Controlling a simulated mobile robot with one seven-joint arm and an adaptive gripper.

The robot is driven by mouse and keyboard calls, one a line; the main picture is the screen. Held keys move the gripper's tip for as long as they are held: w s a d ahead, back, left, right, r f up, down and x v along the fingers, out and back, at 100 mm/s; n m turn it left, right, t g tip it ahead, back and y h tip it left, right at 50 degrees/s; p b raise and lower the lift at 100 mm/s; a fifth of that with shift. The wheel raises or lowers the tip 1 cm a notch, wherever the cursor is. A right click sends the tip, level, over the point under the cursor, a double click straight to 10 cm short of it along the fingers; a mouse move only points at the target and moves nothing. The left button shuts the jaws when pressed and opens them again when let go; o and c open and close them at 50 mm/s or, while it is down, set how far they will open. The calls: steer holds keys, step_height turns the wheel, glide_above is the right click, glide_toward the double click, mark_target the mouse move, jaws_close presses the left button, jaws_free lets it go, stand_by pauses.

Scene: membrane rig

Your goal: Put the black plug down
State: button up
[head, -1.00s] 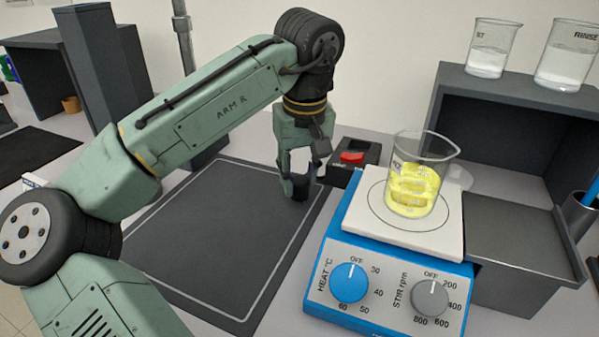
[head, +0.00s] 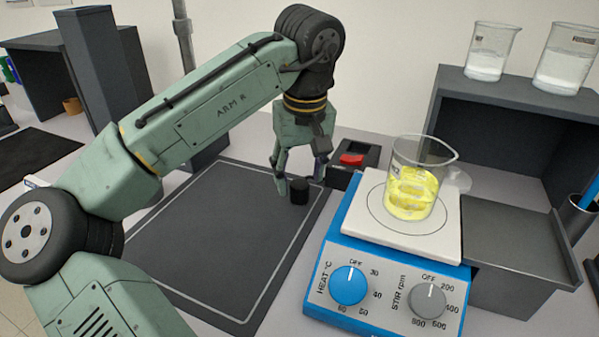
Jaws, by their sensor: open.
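The black plug (head: 299,191) is a small dark cylinder. It stands upright on the dark mat (head: 213,225), close to the mat's right border line. My gripper (head: 301,187) is directly above and around it, pointing down, with its fingers spread open. The left finger is beside the plug with a small gap; the right finger is partly behind it, and whether it touches cannot be told.
A blue hotplate stirrer (head: 390,265) with a beaker of yellow liquid (head: 412,190) stands close to the right. A box with a red switch (head: 351,160) is just behind the gripper's right side. A grey shelf (head: 500,120) holds two beakers. The mat's left and front are clear.

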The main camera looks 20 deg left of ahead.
mark_target(302, 189)
step_height(302, 189, up, 11)
steer(key=s+d+p, duration=0.1)
steer(key=p, duration=0.6)
steer(key=shift+s, duration=0.15)
steer(key=shift+s+f, duration=0.1)
steer(key=shift+f, duration=0.05)
